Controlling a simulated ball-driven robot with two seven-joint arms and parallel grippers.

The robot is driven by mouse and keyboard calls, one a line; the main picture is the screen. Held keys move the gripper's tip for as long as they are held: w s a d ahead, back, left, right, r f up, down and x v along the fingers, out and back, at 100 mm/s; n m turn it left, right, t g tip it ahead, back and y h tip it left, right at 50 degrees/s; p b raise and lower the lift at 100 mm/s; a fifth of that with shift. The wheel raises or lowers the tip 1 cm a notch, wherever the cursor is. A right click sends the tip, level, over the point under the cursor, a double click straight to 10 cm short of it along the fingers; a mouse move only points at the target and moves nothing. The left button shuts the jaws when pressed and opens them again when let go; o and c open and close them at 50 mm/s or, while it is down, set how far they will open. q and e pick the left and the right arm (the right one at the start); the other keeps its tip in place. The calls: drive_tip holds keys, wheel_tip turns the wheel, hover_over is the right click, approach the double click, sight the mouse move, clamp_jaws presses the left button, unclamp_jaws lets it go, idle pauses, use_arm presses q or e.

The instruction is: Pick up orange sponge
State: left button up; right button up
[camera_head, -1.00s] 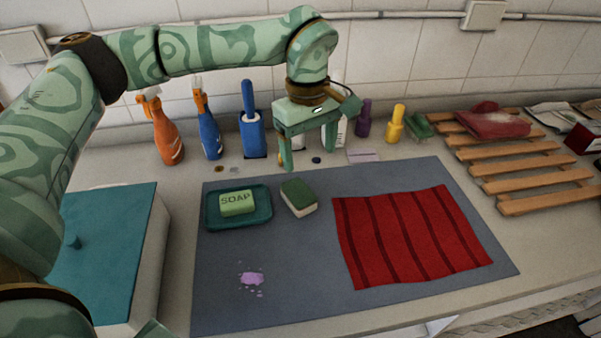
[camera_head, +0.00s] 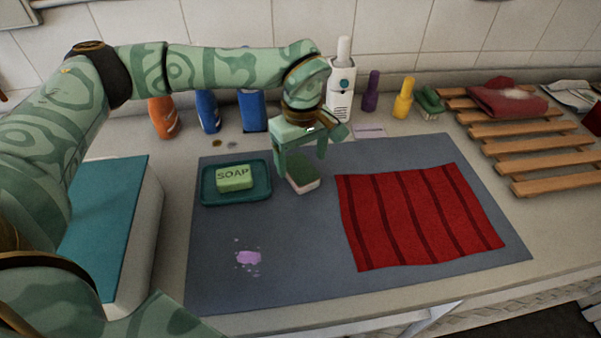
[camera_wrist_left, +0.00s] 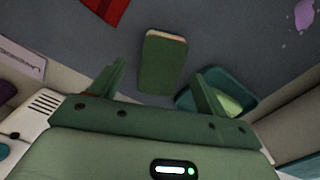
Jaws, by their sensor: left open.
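A sponge (camera_head: 304,180) with a green top and a pale, cream side lies on the grey mat, right of the soap dish; no plainly orange sponge shows. My left gripper (camera_head: 300,164) is open and empty just behind and above it, with a finger near the sponge's left side. In the left wrist view the sponge (camera_wrist_left: 163,62) shows ahead, between the directions of the two fingers (camera_wrist_left: 160,80). Whether a finger touches it I cannot tell. My right gripper is not in view.
A teal dish (camera_head: 208,190) with green soap (camera_head: 235,177) sits left of the sponge. A red striped cloth (camera_head: 415,215) lies to the right. Bottles (camera_head: 208,112) stand along the wall, and a wooden rack (camera_head: 545,165) is at right.

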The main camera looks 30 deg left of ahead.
sight(300, 167)
use_arm(q)
drive_tip(key=f, duration=0.2)
drive_tip(key=f+b, duration=0.1)
drive_tip(key=f, duration=0.1)
drive_tip(key=shift+w+a, duration=0.1)
drive_tip(key=shift+a, duration=0.15)
drive_tip(key=shift+r, duration=0.1)
drive_tip(key=c, duration=1.1)
drive_tip(key=shift+r+p, duration=0.3)
drive_tip(key=shift+r, duration=0.35)
drive_tip(key=r, duration=0.2)
drive_tip(key=r+p, duration=0.1)
drive_tip(key=shift+s+d, duration=0.1)
drive_tip(key=shift+s, duration=0.15)
drive_tip(key=s+d+r+p, duration=0.1)
drive_tip(key=s+r, duration=0.2)
drive_tip(key=s, duration=0.1)
drive_tip(key=s+d+r+p, duration=0.1)
drive_tip(key=s+d+r, duration=0.1)
drive_tip(key=s+r, duration=0.1)
drive_tip(key=s+d+r+p, duration=0.1)
drive_tip(key=s+d+r, duration=0.1)
drive_tip(key=s, duration=0.3)
drive_tip(key=shift+s+d+r, duration=0.1)
drive_tip(key=shift+s+r, duration=0.15)
drive_tip(key=shift+r, duration=0.15)
